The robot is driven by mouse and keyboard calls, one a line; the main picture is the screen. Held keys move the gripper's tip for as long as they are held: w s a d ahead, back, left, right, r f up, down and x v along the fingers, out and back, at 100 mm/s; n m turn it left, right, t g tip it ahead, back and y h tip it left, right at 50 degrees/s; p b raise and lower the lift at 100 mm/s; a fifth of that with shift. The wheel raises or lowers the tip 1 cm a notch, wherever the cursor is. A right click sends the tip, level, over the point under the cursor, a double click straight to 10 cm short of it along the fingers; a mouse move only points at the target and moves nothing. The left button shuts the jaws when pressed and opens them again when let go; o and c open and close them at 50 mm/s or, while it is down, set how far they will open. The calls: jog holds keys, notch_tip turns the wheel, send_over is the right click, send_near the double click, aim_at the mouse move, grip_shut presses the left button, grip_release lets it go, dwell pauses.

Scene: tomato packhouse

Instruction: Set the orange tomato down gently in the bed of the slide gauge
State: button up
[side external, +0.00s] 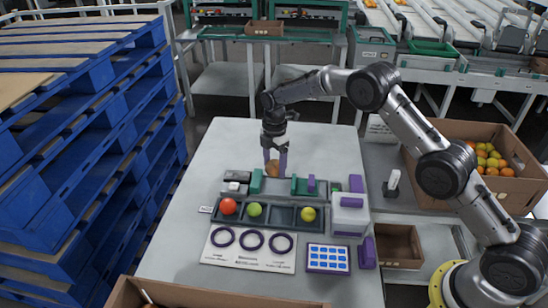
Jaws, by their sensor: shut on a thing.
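My gripper (275,160) points down over the far middle of the grey table, with its purple fingers shut on the orange tomato (272,170). The fingers cover part of the tomato. What looks like the slide gauge (276,186) lies just nearer the camera, with a green upright jaw (256,181) on its left and more green and purple parts to its right. The tomato shows right above or behind the gauge's far edge. I cannot tell the height of the gap between the tomato and the bed.
A dark tray (282,215) in front of the gauge holds a red tomato (228,206), a green one (254,209) and a yellow-green one (308,214). A card with purple rings (252,240) lies nearer. A white-and-purple box (348,213) stands right. The table's far left is clear.

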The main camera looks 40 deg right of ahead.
jog(key=shift+f, duration=2)
jog(key=shift+f, duration=0.6)
jog(key=o, duration=0.9)
jog(key=shift+c, duration=1.2)
jog(key=shift+r, duration=3.5)
